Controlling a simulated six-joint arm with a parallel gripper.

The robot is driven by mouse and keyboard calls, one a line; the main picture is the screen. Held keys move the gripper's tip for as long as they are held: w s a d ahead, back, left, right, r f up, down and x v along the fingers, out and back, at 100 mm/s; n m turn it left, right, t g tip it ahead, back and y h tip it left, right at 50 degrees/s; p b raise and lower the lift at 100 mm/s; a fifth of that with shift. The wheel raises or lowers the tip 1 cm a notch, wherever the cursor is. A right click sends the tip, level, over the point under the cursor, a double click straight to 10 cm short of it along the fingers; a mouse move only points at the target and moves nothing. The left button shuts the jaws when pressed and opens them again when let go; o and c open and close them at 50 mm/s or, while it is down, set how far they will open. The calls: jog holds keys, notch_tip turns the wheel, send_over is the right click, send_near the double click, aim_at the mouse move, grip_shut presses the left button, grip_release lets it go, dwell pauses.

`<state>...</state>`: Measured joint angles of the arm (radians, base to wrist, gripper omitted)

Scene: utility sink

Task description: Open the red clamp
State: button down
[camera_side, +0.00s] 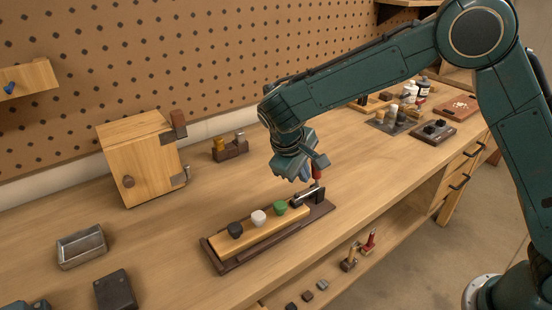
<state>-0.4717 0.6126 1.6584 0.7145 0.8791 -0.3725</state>
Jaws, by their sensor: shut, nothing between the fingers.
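A toggle clamp with a red handle (316,174) stands at the right end of a dark base board. Its handle points up, and its metal bar (307,193) reaches left toward the wooden strip on the board. My gripper (305,178) points down just above and left of the handle, with its fingers shut and empty. The gripper partly covers the clamp's top, and I cannot tell whether it touches the handle. A second small red-handled piece (369,241) stands lower down, near the front of the bench.
The wooden strip (218,245) on the dark base (227,267) carries black (235,230), white (259,218) and green (280,207) knobs. A wooden box (140,160) stands behind left. A metal tray (82,247) lies at left. Bench between box and board is clear.

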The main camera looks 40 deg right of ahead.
aim_at(313, 168)
jog(key=shift+w+d+r, duration=0.15)
jog(key=shift+d, duration=0.5)
jog(key=shift+d+r+y, duration=0.3)
jog(key=shift+d+y, duration=0.3)
jog(key=shift+y, duration=0.1)
dwell(0.3)
jog(key=shift+d+r+y, duration=0.1)
jog(key=shift+d+y, duration=0.2)
jog(key=shift+y, duration=0.1)
jog(key=shift+d+r+y, duration=0.2)
jog(key=shift+d+y, duration=0.8)
jog(key=shift+y, duration=0.1)
jog(key=d+f+y, duration=0.2)
jog(key=d+y, duration=0.5)
jog(key=y, duration=0.1)
jog(key=shift+d+f, duration=0.2)
jog(key=shift+d, duration=0.15)
jog(key=shift+d+f, duration=0.1)
jog(key=shift+d, duration=0.05)
